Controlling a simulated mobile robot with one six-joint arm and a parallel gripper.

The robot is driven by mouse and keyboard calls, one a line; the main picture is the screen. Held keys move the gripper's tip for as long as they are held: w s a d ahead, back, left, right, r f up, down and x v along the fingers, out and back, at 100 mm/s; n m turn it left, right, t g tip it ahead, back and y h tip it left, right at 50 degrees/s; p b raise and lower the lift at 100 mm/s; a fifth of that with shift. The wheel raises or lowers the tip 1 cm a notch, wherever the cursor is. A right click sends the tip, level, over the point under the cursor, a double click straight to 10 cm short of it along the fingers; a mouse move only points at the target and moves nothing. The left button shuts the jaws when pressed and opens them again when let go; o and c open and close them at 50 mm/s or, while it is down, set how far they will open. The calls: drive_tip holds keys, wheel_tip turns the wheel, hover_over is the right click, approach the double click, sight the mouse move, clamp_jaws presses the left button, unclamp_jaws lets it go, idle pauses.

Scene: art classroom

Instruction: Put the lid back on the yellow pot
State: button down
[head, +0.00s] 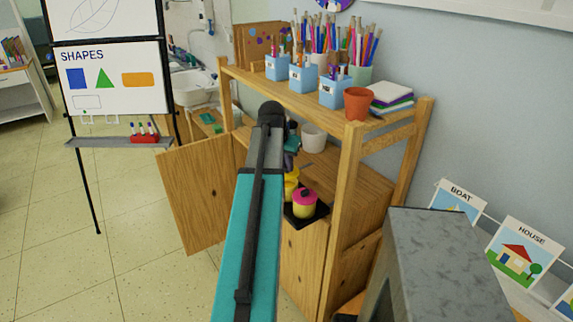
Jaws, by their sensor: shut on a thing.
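My gripper (291,143) is inside the open wooden shelf unit, mostly hidden behind my own arm. It is shut on a small purple lid (289,161), of which only an edge shows. A yellow pot (291,184) shows partly below it, cut off by my arm; its top is hard to make out. The lid appears above this pot, and I cannot tell whether they touch. Beside it, to the right and nearer, a yellow pot with a pink lid (305,200) stands on a black tray (296,222).
The shelf unit's post (343,215) stands close right of the pots. A cabinet door (193,196) hangs open at left. A white pot (314,137) stands behind on the same shelf. Blue pencil holders (303,77) and a terracotta pot (357,103) stand on the top shelf.

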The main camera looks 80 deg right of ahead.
sight(286, 170)
drive_tip(key=shift+f+b, duration=0.45)
drive_tip(key=shift+f, duration=1)
drive_tip(key=shift+a+p, duration=0.1)
drive_tip(key=shift+p, duration=0.25)
idle(0.5)
drive_tip(key=shift+f, duration=0.15)
idle(1.9)
drive_tip(key=c, duration=1.2)
unclamp_jaws()
drive_tip(key=shift+p, duration=0.35)
drive_tip(key=shift+r+p, duration=2.25)
drive_tip(key=shift+r, duration=1.3)
drive_tip(key=shift+c, duration=0.5)
